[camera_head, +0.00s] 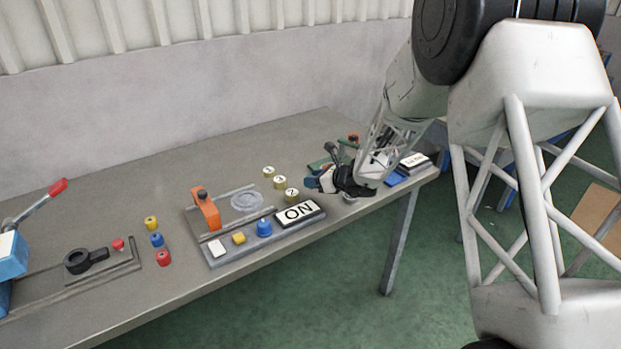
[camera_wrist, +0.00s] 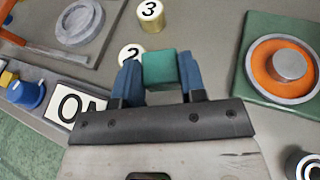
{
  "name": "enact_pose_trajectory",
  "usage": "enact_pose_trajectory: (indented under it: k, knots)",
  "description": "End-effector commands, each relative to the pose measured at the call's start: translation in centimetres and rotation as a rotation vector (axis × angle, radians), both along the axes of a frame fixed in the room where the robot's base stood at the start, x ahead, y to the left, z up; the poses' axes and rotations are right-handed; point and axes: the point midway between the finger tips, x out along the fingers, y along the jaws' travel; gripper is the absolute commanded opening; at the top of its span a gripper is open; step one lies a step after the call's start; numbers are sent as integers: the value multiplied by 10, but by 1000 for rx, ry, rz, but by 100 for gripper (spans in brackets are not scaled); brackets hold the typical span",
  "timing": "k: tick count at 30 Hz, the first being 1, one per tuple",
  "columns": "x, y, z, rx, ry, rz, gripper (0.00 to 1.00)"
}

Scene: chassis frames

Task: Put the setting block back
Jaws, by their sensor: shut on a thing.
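My gripper (camera_wrist: 160,80) is shut on a teal block (camera_wrist: 160,66), which I take to be the setting block. The block sits between the two blue fingers. In the head view my gripper (camera_head: 322,180) hangs over the right part of the bench, just right of the brass numbered cylinders; the block is too small to make out clearly there. In the wrist view, the block's near face is partly hidden by the gripper body, and I cannot tell its height above the bench.
Brass cylinders marked 2 (camera_wrist: 130,54) and 3 (camera_wrist: 150,14) stand close by. A green plate with an orange ring (camera_wrist: 282,66) lies to the right. An ON sign (camera_head: 299,212) and blue knob (camera_head: 264,227) are at left.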

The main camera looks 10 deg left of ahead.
Motion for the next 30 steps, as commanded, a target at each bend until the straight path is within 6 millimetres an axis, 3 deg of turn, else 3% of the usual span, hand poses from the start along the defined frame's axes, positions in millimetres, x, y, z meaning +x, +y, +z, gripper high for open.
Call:
enact_pose_trajectory:
  k: [15, 30]
  knots:
    - [58, 24, -6, 1, 0, 0, 4]
    - [62, 26, -7, 0, 0, 0, 4]
